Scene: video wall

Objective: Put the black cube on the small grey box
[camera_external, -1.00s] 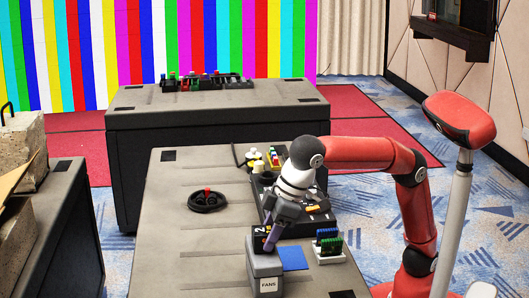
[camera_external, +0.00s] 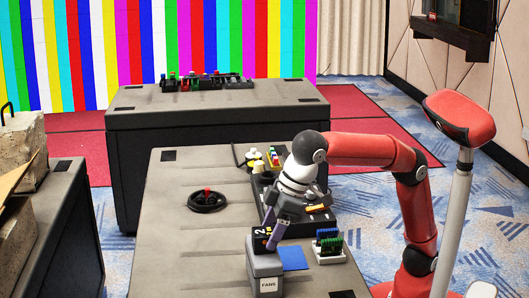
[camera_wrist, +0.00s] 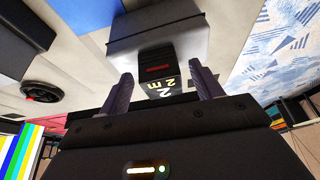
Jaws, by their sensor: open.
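The black cube (camera_external: 261,243), marked with a yellow-white "2", appears to rest on top of the small grey box (camera_external: 265,268) labelled FANS, at the table's near end. My gripper (camera_external: 272,242) is open just beside and above the cube, tilted down from the upper right; one finger covers part of the cube. In the wrist view the cube (camera_wrist: 165,82) shows between the two spread fingers, with a visible gap on each side. The grey box (camera_wrist: 193,42) lies behind it there.
A blue flat square (camera_external: 293,258) and a stand with green and blue boards (camera_external: 329,246) are right of the box. A black console (camera_external: 310,224) lies behind. A black wheel with a red knob (camera_external: 207,200) stands left.

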